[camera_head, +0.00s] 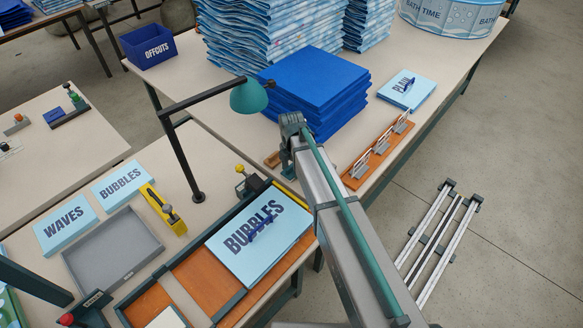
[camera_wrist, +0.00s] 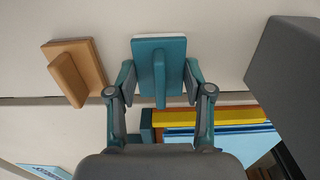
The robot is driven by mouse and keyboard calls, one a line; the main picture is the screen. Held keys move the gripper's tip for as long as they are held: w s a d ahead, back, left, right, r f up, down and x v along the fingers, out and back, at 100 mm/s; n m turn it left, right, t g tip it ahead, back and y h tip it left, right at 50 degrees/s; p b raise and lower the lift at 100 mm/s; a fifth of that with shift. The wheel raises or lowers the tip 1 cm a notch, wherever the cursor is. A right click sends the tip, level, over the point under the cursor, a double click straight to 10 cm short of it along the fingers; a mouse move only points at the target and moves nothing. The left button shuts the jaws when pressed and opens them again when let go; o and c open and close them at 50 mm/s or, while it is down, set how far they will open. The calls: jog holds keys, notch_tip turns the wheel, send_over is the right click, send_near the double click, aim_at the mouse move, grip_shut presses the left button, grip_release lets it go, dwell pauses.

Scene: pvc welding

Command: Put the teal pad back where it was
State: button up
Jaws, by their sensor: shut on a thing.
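The teal pad (camera_wrist: 160,56), a flat block with an upright grip and a pale layer along its far edge, is in the middle of the wrist view. My gripper (camera_wrist: 160,82) is shut on it, one finger at each side. The pad is over the pale tabletop; I cannot tell whether it touches it. A tan pad (camera_wrist: 75,70) of similar shape lies to its left, apart from it.
The light blue BUBBLES board (camera_head: 258,245) lies in the framed wooden bed close to my arm. A green lamp (camera_head: 248,96) and a stack of blue sheets (camera_head: 315,82) stand near my wrist. An orange rack (camera_head: 378,150) is to the right.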

aim_at(292, 166)
jog(key=shift+f, duration=0.1)
jog(key=o, duration=1)
notch_tip(292, 166, up, 12)
jog(key=b, duration=0.3)
dwell(0.3)
